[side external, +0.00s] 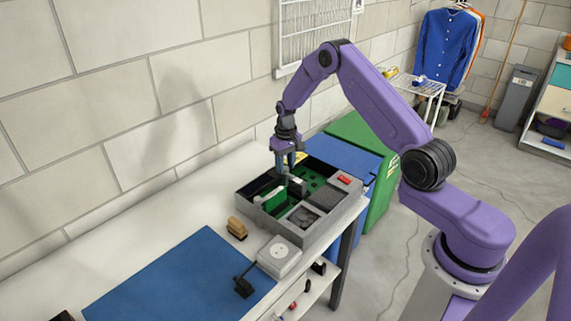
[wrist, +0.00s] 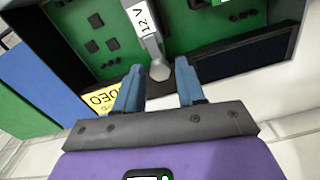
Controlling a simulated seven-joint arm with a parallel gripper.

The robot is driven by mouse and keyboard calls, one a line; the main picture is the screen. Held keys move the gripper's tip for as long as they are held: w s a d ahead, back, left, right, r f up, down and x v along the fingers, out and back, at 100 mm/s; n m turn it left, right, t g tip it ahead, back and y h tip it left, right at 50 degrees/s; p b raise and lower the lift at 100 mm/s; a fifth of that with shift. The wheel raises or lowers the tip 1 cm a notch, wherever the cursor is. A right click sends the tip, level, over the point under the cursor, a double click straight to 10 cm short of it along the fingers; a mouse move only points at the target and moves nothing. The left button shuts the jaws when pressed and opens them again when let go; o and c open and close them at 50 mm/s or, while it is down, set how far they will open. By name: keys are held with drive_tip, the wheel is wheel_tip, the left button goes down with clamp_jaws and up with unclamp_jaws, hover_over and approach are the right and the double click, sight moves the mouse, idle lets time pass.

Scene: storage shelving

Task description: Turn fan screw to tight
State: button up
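A grey electronics box (side external: 323,231) with a green board (side external: 315,176) stands on the white table. A square fan-like part (side external: 305,216) sits in its front corner; I cannot make out a screw on it. My gripper (side external: 289,166) points down over the back part of the box. In the wrist view my gripper (wrist: 159,66) has its two blue fingers apart. A grey bar (wrist: 148,38) with a "12 V" label and a rounded end shows between and beyond the fingertips. I cannot tell whether the fingers touch it.
A red part (side external: 344,179) sits at the box's right corner. A white socket unit (side external: 279,257), a wooden brush-like block (side external: 237,228) and a blue mat (side external: 180,280) lie in front and left. Blue and green bins (side external: 350,155) stand behind the table. The wall is close behind.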

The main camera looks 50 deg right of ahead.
sight(286, 168)
drive_tip(key=shift+o, duration=0.3)
wheel_tip(286, 168, up, 17)
drive_tip(key=shift+d+r, duration=0.15)
drive_tip(key=shift+r, duration=0.05)
idle(0.4)
drive_tip(key=s+a+r+n, duration=0.3)
drive_tip(key=s+a+n, duration=0.1)
drive_tip(key=s+a, duration=0.5)
drive_tip(key=s+a+r+n, duration=0.2)
drive_tip(key=s+a+n, duration=0.1)
drive_tip(key=s+a, duration=0.55)
drive_tip(key=s+n, duration=0.7)
drive_tip(key=s, duration=1.6)
drive_tip(key=shift+a+f+n, duration=0.3)
drive_tip(key=shift+f, duration=0.1)
